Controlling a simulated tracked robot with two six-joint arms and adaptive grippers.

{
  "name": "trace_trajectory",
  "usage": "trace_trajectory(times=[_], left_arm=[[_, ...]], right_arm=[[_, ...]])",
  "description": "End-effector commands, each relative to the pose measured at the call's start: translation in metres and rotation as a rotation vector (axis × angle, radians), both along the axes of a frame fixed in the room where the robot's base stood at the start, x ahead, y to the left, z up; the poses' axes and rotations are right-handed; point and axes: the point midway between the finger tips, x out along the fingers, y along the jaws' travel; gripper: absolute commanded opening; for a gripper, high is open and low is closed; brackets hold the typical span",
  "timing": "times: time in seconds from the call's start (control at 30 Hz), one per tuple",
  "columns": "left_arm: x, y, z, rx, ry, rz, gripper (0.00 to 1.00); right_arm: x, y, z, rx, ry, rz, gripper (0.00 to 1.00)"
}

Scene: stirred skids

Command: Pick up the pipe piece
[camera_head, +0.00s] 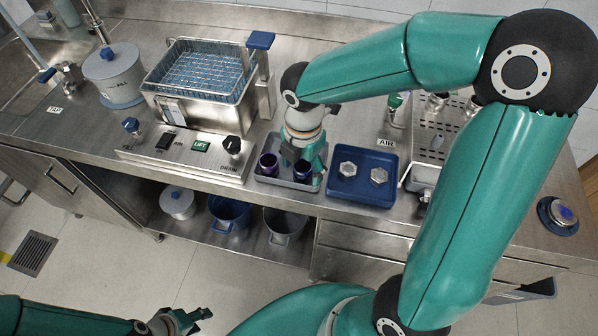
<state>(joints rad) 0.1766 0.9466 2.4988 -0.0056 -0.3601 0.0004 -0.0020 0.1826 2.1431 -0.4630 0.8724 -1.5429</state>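Two dark purple pipe pieces stand in a small grey tray (272,182) on the steel counter. The left pipe piece (268,164) stands free. The right pipe piece (302,171) is under my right gripper (304,167), which points down into the tray with its fingers around or beside that piece. The fingers partly hide the contact, so I cannot tell whether they grip it. My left gripper (196,320) is low at the bottom left, away from the counter, with nothing visible in it; its finger opening is unclear.
A blue tray (362,198) with two metal hex parts lies right of the grey tray. A control panel (186,151) and a basin with a blue basket (203,72) are to the left. A perforated rack (437,138) stands right. Buckets sit on the shelf below.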

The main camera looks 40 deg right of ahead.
Motion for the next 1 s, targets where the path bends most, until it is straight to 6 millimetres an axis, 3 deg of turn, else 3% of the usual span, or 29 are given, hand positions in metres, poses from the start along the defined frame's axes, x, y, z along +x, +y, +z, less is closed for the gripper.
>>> trace_trajectory(times=[0.03, 0.3, 0.37, 0.73, 1.0], left_arm=[[0.000, 0.000, 0.000, 0.000, 0.000, 0.000, 0.40], [0.000, 0.000, 0.000, 0.000, 0.000, 0.000, 0.40], [0.000, 0.000, 0.000, 0.000, 0.000, 0.000, 0.40], [0.000, 0.000, 0.000, 0.000, 0.000, 0.000, 0.40], [0.000, 0.000, 0.002, 0.000, 0.000, 0.000, 0.40]], right_arm=[[0.000, 0.000, 0.000, 0.000, -0.001, 0.000, 0.56], [0.000, 0.000, 0.000, 0.000, -0.001, 0.000, 0.11], [0.000, 0.000, 0.000, 0.001, -0.002, 0.000, 0.04], [0.000, 0.000, 0.004, 0.000, -0.001, 0.001, 0.03], [0.001, 0.000, 0.032, 0.000, -0.005, -0.001, 0.03]])
